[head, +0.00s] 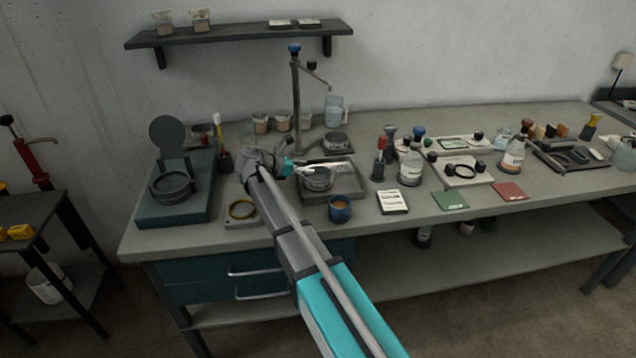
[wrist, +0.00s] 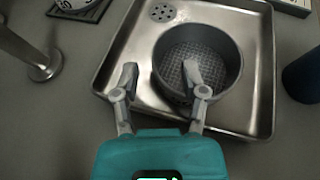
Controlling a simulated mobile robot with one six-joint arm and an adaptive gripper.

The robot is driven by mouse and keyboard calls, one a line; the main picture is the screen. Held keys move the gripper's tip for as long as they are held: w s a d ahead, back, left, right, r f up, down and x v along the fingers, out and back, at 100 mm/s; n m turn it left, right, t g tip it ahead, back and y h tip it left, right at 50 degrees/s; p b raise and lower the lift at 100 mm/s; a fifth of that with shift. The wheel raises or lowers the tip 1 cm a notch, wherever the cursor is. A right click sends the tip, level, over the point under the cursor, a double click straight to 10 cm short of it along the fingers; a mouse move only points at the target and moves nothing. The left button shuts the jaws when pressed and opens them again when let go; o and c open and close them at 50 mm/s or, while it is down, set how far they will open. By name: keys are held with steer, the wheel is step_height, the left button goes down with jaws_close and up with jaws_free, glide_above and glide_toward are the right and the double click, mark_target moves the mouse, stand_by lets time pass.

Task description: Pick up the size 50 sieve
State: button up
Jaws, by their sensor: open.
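A round grey sieve (wrist: 218,66) with a mesh bottom sits in a metal tray (wrist: 262,100) in the wrist view. The sieve also shows in the head view (head: 317,180), in the tray (head: 345,172) at the bench's middle. I can read no size on it. My gripper (wrist: 160,73) is open and empty above the tray. In the wrist picture its right finger overlaps the sieve's inside and its left finger is left of the sieve wall. I cannot tell how high the fingers are. A dark mat (wrist: 92,14) at the wrist view's top left bears a faint mark, perhaps 50.
A blue cup (head: 340,210) stands in front of the tray, and a metal post (head: 296,95) rises behind it. A brass-coloured ring (head: 241,209) lies left. Bottles and cards crowd the right.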

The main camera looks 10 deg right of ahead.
mark_target(319, 169)
steer(key=shift+b+x, duration=0.6)
steer(key=shift+x, duration=1.3)
steer(key=shift+a, duration=0.1)
steer(key=shift+s, duration=0.1)
jaws_close()
